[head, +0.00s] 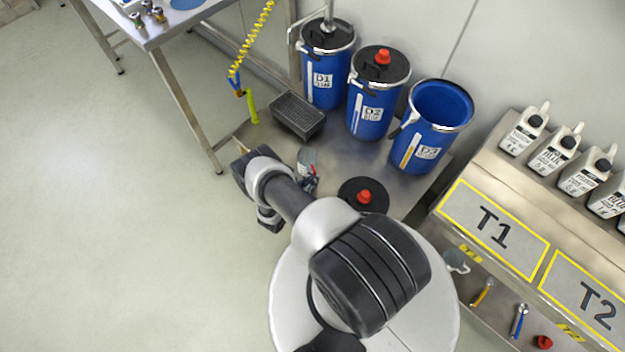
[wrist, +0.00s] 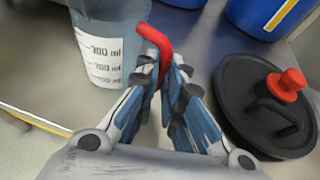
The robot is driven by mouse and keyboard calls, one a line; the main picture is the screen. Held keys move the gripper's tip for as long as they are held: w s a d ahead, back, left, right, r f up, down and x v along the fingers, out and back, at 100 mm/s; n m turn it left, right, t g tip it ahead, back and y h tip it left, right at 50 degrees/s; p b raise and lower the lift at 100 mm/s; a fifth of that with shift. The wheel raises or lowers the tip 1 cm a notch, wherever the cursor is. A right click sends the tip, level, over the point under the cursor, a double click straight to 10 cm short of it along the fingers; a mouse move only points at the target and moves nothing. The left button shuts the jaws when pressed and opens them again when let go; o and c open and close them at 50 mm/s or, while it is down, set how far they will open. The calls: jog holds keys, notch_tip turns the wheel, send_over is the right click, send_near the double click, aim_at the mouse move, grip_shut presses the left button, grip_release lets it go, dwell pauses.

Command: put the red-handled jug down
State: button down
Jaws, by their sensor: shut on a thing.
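The red-handled jug (wrist: 108,50) is a translucent bluish measuring jug with a white millilitre scale. In the wrist view it stands upright at the upper left, ahead of my fingers. My gripper (wrist: 165,75) is shut on its red handle (wrist: 152,40), which sticks up between the fingertips. In the head view the jug (head: 307,157) shows small over the steel bench (head: 268,150), just beyond my gripper (head: 311,180). I cannot tell whether its base touches the steel.
A black lid with a red knob (wrist: 240,100) lies right of my gripper. Blue drums D1 (head: 322,90), D2 (head: 372,118) and open D3 (head: 420,155) stand behind. A dark grated tray (head: 298,116) sits beyond the jug. Bare steel shows left of the jug.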

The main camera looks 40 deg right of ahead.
jog(key=shift+f, duration=0.2)
jog(key=c, duration=1.7)
grip_release()
jog(key=shift+r, duration=0.15)
